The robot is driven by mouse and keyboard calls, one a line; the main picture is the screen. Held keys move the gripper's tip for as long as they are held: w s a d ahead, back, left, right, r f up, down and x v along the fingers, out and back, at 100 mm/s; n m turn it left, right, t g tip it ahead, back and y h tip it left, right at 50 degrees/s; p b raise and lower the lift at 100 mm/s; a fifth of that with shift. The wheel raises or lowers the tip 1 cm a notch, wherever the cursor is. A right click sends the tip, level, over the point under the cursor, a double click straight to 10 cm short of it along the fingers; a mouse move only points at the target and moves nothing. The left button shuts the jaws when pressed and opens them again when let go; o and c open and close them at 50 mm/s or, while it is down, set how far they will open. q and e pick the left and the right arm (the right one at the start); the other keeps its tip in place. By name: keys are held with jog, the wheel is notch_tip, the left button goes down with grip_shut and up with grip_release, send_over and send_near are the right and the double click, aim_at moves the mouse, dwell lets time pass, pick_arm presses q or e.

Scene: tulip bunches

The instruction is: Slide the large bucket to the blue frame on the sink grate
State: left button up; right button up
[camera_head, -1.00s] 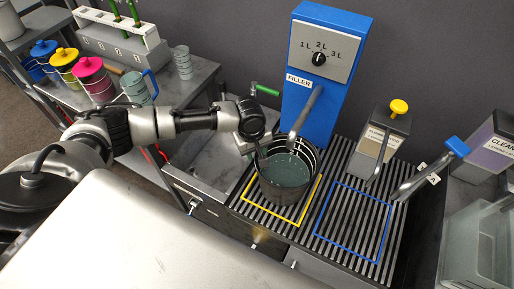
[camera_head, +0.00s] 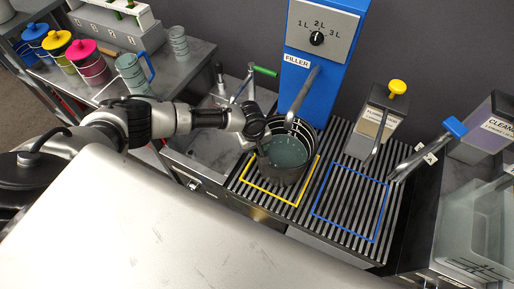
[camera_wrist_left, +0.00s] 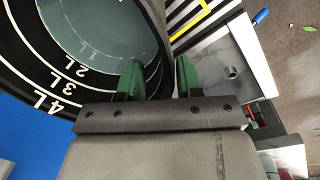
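The large bucket (camera_head: 286,174) is dark grey with litre marks inside and holds greenish liquid. It stands upright in the yellow frame (camera_head: 270,192) on the sink grate (camera_head: 335,150), under the filler spout. The blue frame (camera_head: 349,205) lies to its right on the grate and is empty. My left gripper (camera_head: 264,150) is at the bucket's left rim. In the left wrist view its two green fingers (camera_wrist_left: 161,78) are apart, one inside the bucket and one outside, with the wall between them. Whether they touch the wall is unclear. My right gripper is not in view.
The blue filler (camera_head: 318,60) stands behind the bucket. A plant-food dispenser with a yellow knob (camera_head: 397,87) and a cleaner dispenser with a blue handle (camera_head: 455,127) stand behind and right of the blue frame. Coloured lidded pots (camera_head: 88,65) are on the left bench.

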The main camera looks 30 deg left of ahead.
pick_arm(q)
jog(key=shift+w+f, duration=0.1)
jog(key=shift+f, duration=0.6)
jog(key=shift+c, duration=0.3)
grip_shut()
dwell(0.8)
